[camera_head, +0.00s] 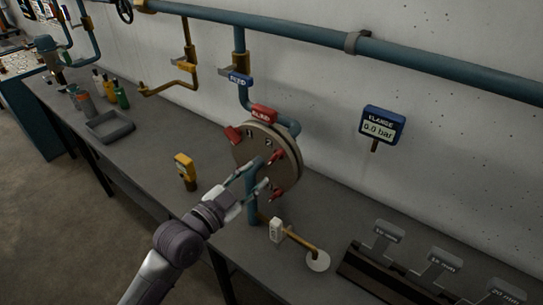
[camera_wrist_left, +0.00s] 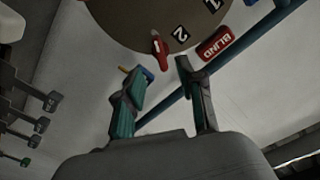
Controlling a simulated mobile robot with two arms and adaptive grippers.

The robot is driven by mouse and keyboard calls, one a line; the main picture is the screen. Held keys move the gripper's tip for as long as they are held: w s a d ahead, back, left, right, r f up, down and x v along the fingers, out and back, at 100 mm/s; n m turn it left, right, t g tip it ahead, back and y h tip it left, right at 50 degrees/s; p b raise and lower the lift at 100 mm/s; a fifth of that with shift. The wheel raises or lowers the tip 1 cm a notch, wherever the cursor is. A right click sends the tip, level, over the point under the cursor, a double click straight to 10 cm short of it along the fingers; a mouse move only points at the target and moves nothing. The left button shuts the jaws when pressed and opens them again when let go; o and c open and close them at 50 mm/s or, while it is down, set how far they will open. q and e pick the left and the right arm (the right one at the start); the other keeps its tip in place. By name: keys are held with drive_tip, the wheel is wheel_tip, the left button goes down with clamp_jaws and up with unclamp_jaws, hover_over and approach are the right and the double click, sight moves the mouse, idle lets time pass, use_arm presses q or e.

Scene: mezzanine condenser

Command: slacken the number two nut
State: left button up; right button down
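The round tan flange (camera_head: 262,148) stands on the bench on a blue pipe, with red nuts around its face and a red BLIND tag (camera_head: 263,113) on top. The number 2 label (camera_wrist_left: 181,34) is in the left wrist view; the red nut (camera_wrist_left: 158,47) beside it seems to be the number two nut, in the head view (camera_head: 276,155). My left gripper (camera_head: 251,178) is in front of the flange's lower face. In the left wrist view its fingers (camera_wrist_left: 160,88) are apart with nothing between them, short of the nut. My right gripper is out of view.
A wall gauge (camera_head: 383,125) hangs to the right. A yellow device (camera_head: 186,170) stands left of the flange. A brown pipe with a white tag (camera_head: 276,230) is at lower right, near a rack (camera_head: 385,275) with millimetre labels. A grey tray (camera_head: 109,126) and bottles are farther left.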

sight(272, 161)
use_arm(q)
drive_tip(key=p+x, duration=0.1)
drive_tip(key=x, duration=0.6)
drive_tip(key=shift+w+d, duration=0.2)
drive_tip(key=shift+w, duration=0.05)
clamp_jaws()
